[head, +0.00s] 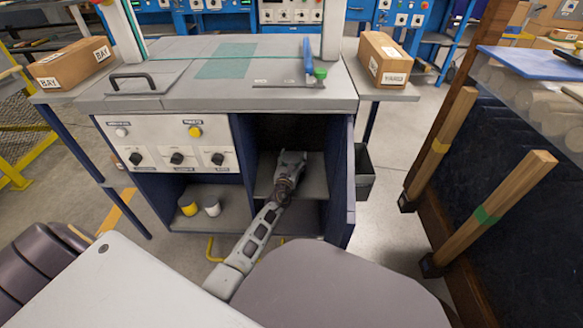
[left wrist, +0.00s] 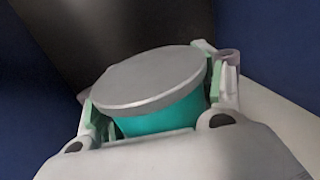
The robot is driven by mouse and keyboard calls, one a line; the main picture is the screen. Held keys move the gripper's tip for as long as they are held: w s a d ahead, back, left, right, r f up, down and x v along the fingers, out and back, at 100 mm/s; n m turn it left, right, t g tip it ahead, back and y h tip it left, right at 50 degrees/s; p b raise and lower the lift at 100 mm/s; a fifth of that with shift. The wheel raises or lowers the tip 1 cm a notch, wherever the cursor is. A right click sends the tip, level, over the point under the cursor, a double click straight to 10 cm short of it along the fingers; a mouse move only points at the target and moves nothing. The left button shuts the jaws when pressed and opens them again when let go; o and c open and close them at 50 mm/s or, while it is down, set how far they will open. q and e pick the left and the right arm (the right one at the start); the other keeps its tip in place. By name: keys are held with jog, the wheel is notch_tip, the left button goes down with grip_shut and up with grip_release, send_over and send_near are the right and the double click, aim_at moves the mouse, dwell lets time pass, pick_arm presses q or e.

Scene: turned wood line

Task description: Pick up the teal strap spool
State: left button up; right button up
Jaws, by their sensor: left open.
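The teal strap spool (left wrist: 165,117) shows in the left wrist view, with a wide grey disc on one end and a teal body below it. My left gripper (left wrist: 153,92) is open, with one finger on each side of the spool. I cannot tell whether the pads touch it. In the head view my left gripper (head: 291,160) reaches into the open right bay of the cabinet, above its grey shelf (head: 263,183). The spool is hidden there. My right gripper is in neither view.
The bay has a dark blue side wall and an open door (head: 341,190) on its right. A yellow spool (head: 188,206) and a grey-white one (head: 212,207) stand in the left bay. Cardboard boxes (head: 385,62) flank the worktop. Wooden posts (head: 500,205) stand at the right.

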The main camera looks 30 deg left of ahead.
pick_arm(q)
jog(key=shift+w, duration=0.1)
dwell(0.4)
jog(key=c, duration=0.9)
jog(key=shift+c, duration=0.2)
